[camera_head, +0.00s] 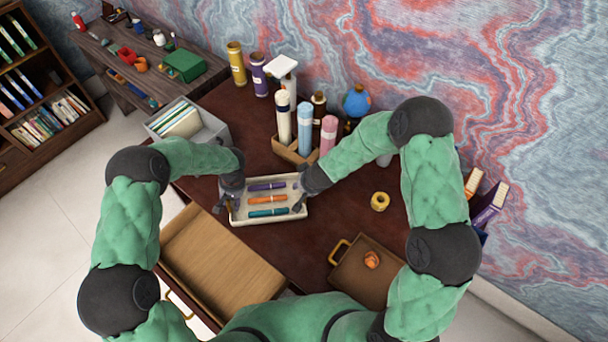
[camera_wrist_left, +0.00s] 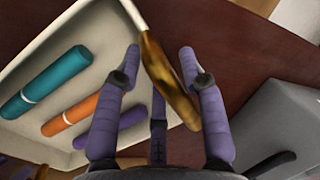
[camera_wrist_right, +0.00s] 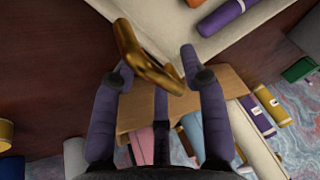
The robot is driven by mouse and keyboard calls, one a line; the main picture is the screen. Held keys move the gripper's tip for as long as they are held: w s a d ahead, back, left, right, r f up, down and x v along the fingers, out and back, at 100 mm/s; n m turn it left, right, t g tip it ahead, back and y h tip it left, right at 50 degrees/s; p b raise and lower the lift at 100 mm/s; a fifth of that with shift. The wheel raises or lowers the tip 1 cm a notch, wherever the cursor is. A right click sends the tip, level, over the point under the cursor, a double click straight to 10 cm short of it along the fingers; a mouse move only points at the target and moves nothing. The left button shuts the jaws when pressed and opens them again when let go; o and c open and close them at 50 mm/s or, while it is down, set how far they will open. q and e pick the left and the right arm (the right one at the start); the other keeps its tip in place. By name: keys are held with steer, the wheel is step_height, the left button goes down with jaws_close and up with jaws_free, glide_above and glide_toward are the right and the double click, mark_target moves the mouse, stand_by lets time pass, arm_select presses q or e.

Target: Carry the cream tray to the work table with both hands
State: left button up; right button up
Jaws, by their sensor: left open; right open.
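The cream tray (camera_head: 240,218) lies on the dark red-brown desk (camera_head: 330,215) with a purple marker (camera_head: 266,186), an orange marker (camera_head: 267,199) and a teal marker (camera_head: 268,212) in it. My left gripper (camera_head: 232,203) is at the tray's left end. In the left wrist view its open fingers (camera_wrist_left: 160,52) stand on either side of the brass handle (camera_wrist_left: 166,82). My right gripper (camera_head: 303,192) is at the right end. In the right wrist view its open fingers (camera_wrist_right: 155,60) stand on either side of the other brass handle (camera_wrist_right: 146,62). I cannot tell whether the fingers touch the handles.
A bottle holder (camera_head: 290,152) stands just behind the tray. A grey file box (camera_head: 208,124) is at the back left. An open drawer (camera_head: 220,260) juts out in front. A brown tray (camera_head: 365,270) is at front right. A cluttered wooden table (camera_head: 120,62) stands farther left.

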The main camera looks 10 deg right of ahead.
steer(key=shift+d, duration=0.1)
arm_select(q)
step_height(320, 180, up, 12)
steer(key=d, duration=0.2)
steer(key=shift+d+f, duration=0.15)
arm_select(e)
steer(key=v, duration=1.2)
arm_select(q)
steer(key=shift+s, duration=0.1)
arm_select(e)
steer(key=shift+f, duration=0.1)
